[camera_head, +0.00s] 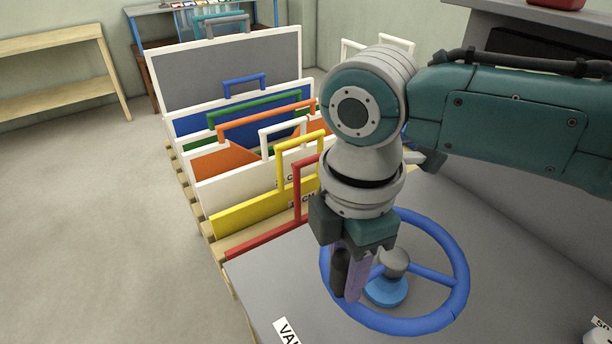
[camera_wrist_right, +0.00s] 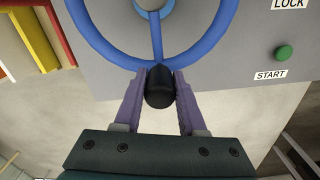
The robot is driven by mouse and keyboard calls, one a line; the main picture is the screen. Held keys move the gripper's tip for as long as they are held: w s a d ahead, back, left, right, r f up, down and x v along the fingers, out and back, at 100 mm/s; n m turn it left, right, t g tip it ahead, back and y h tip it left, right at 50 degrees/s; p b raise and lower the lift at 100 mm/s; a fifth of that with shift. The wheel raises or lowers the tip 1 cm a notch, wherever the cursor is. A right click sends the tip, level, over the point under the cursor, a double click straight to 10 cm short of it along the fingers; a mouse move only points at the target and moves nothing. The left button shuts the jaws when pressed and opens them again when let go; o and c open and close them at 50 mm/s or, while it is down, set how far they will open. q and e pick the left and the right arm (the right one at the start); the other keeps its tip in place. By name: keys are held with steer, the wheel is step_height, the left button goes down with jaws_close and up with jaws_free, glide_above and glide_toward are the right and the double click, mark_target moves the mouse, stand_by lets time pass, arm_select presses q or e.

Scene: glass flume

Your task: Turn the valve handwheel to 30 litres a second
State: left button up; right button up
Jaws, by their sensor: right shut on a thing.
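The blue valve handwheel (camera_head: 462,283) is mounted on a grey panel top in the head view. It has blue spokes and a grey-topped hub (camera_head: 396,262). A black grip knob (camera_head: 339,268) stands on its rim at the near left. My right gripper (camera_head: 351,278) reaches down from above with purple fingers either side of this knob. In the right wrist view the black knob (camera_wrist_right: 160,87) sits between the fingers, against the rim (camera_wrist_right: 208,47), and the gripper is shut on it. No flow reading can be read. My left gripper is not in view.
A wooden rack of framed coloured boards (camera_head: 225,82) with handles stands left of the panel. A label (camera_head: 286,331), cut off, lies at the panel's front. A green button (camera_wrist_right: 283,53) with a START label (camera_wrist_right: 270,75) shows in the wrist view. Open floor lies to the left.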

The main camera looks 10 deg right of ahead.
jaws_close()
steer(key=shift+w, duration=0.1)
stand_by(0.8)
